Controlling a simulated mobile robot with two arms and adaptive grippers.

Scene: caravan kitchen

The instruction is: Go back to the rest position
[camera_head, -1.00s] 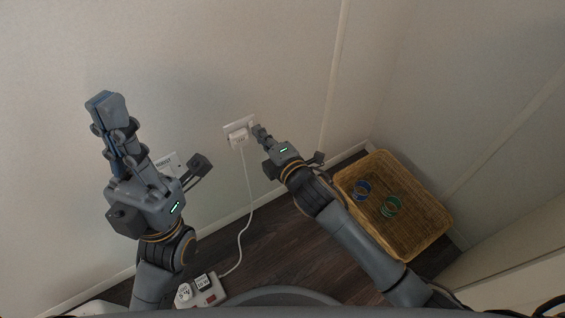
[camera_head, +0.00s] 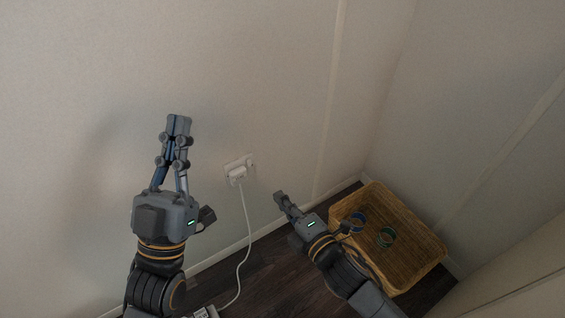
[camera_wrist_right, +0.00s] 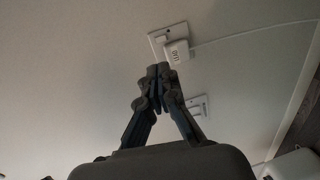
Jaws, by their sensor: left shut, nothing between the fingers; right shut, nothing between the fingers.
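My left gripper (camera_head: 178,124) is shut and empty, pointing up in front of the wall at the left of the head view. My right gripper (camera_head: 281,197) is shut and empty, below and right of the wall socket, apart from it. In the right wrist view its closed fingertips (camera_wrist_right: 158,70) are in the middle, with the socket beyond them. A white plug (camera_head: 237,174) sits in the wall socket (camera_head: 248,161), and its cable hangs down. The plug also shows in the right wrist view (camera_wrist_right: 177,51).
The white cable (camera_head: 247,235) runs down to a power strip (camera_head: 206,312), mostly cut off at the bottom. A second socket (camera_wrist_right: 198,106) shows in the right wrist view.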

